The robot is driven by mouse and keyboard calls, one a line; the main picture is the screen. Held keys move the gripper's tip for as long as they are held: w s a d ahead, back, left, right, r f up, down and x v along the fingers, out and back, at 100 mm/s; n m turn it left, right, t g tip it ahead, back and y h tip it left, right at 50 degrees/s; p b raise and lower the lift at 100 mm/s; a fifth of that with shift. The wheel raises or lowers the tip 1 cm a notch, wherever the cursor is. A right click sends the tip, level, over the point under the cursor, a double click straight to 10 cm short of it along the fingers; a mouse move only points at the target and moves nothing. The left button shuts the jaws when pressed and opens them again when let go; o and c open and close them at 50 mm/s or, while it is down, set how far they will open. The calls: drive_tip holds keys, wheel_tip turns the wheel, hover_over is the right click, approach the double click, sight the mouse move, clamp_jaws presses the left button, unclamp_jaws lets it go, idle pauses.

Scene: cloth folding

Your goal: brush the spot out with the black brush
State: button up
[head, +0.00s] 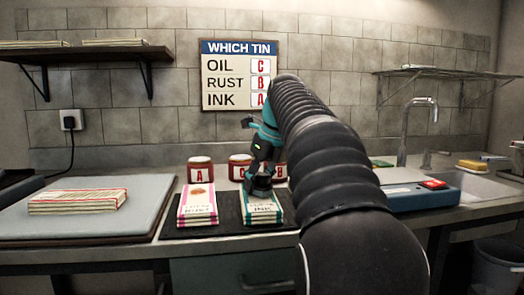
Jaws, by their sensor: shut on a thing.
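My gripper (261,166), teal and black, points down over the teal-edged folded cloth (262,214), whose label reads INK. It is shut on a dark thing at the cloth's back end, which looks like the black brush (259,186). The brush is partly hidden by the gripper, and I cannot tell whether it touches the cloth. A pink-edged folded cloth (198,206) lies to its left on the same dark mat (228,222).
A wall sign (239,75) pairs oil with C, rust with B, ink with A. A striped folded cloth (78,202) lies on a grey board (140,217) at left. A sink (470,185) is at right.

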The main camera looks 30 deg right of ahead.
sight(259, 173)
drive_tip(key=shift+s+a, duration=0.15)
drive_tip(key=shift+s, duration=0.25)
wheel_tip(259, 173, up, 2)
drive_tip(key=shift+r+p, duration=0.15)
drive_tip(key=shift+p, duration=0.95)
drive_tip(key=shift+r+p, duration=0.5)
drive_tip(key=shift+p, duration=0.05)
drive_tip(key=shift+r, duration=2.2)
